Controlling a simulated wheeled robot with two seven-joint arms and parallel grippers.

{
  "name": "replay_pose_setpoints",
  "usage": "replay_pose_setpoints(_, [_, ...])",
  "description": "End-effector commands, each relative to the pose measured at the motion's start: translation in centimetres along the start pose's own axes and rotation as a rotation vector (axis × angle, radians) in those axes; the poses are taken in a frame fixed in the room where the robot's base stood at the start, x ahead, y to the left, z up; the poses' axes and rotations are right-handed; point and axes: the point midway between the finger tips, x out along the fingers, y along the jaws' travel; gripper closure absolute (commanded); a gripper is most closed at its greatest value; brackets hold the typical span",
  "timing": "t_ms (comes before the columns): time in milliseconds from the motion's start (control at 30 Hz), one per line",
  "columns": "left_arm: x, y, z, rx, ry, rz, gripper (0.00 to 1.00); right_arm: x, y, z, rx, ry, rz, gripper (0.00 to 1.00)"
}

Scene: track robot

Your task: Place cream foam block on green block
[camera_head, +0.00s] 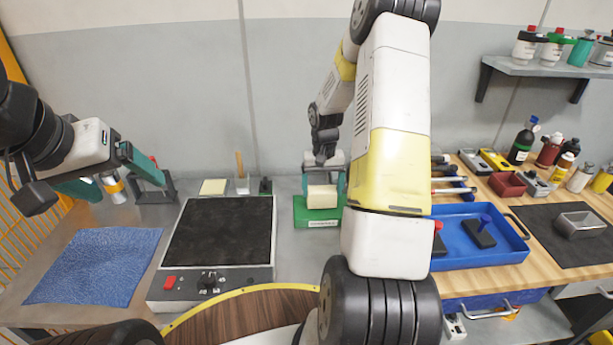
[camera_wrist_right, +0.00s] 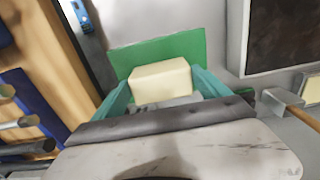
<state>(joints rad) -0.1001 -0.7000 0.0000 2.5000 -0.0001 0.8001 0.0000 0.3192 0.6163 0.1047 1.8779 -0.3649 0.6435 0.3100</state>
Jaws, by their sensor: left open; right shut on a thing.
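The cream foam block (camera_head: 322,197) is between the teal fingers of my right gripper (camera_head: 323,187), which is shut on it. In the right wrist view the cream block (camera_wrist_right: 161,82) sits between both fingertips of the right gripper (camera_wrist_right: 160,92), with the green block (camera_wrist_right: 157,52) directly behind and below it. In the head view the green block (camera_head: 318,215) stands on the table with a pale label on its front. Whether the cream block touches it I cannot tell. My left gripper (camera_head: 109,176) is open and raised at the left, away from both blocks.
A black-topped device (camera_head: 221,232) with a red button lies left of the green block. A blue cloth (camera_head: 95,264) lies further left. A blue tray (camera_head: 480,259) stands on the wooden table at the right. A cream pad and a small holder stand behind the device.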

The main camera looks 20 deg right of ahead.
Motion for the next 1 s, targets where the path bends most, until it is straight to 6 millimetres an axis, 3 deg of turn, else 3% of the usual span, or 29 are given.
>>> replay_pose_setpoints(367, [0.0, 0.0, 0.0, 0.0, 0.0, 0.0, 0.15, 0.6, 0.0, 0.0, 0.0, 0.001, 0.0, 0.53])
replay_pose_setpoints(400, [0.0, 0.0, 0.0, 0.0, 0.0, 0.0, 0.15, 0.6, 0.0, 0.0, 0.0, 0.002, 0.0, 0.09])
replay_pose_setpoints(467, [0.0, 0.0, 0.0, 0.0, 0.0, 0.0, 0.15, 0.6, 0.0, 0.0, 0.0, 0.001, 0.0, 0.0])
replay_pose_setpoints(767, [0.0, 0.0, 0.0, 0.0, 0.0, 0.0, 0.15, 0.1, 0.0, -0.1, 0.0, 0.002, 0.0, 0.0])
replay_pose_setpoints(1000, [0.0, 0.0, 0.0, 0.0, 0.0, 0.0, 0.15, -4.0, 0.0, -0.2, 0.001, 0.008, 0.0, 0.0])
